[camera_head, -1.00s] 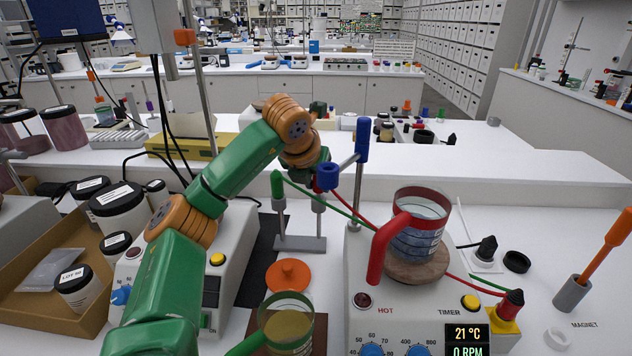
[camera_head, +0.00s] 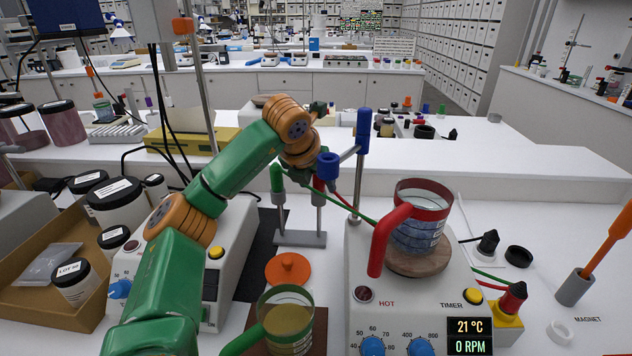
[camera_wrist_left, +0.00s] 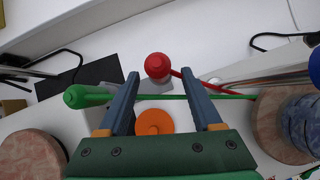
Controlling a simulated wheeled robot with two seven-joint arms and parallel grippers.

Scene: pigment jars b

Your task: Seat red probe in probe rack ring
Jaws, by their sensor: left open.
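The red probe (camera_head: 318,184) stands upright over the right post of the grey probe rack (camera_head: 302,239). In the left wrist view its round red top (camera_wrist_left: 157,66) lies between and just beyond my fingertips, and a red cable runs off right. The green probe (camera_head: 277,179) stands over the rack's left post; it also shows in the left wrist view (camera_wrist_left: 78,97). My left gripper (camera_wrist_left: 160,76) is open above the rack, its fingers apart around the red top with no clear contact. The ring under the red probe is hidden, so its seating depth cannot be told. My right gripper is not in view.
A blue-clamped stand rod (camera_head: 363,132) rises just right of the rack. The hotplate (camera_head: 398,305) bears a red-handled beaker (camera_head: 420,213). A green cable (camera_wrist_left: 215,96) crosses below the fingers. An orange lid (camera_head: 287,270) and a green-handled beaker (camera_head: 286,322) stand in front.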

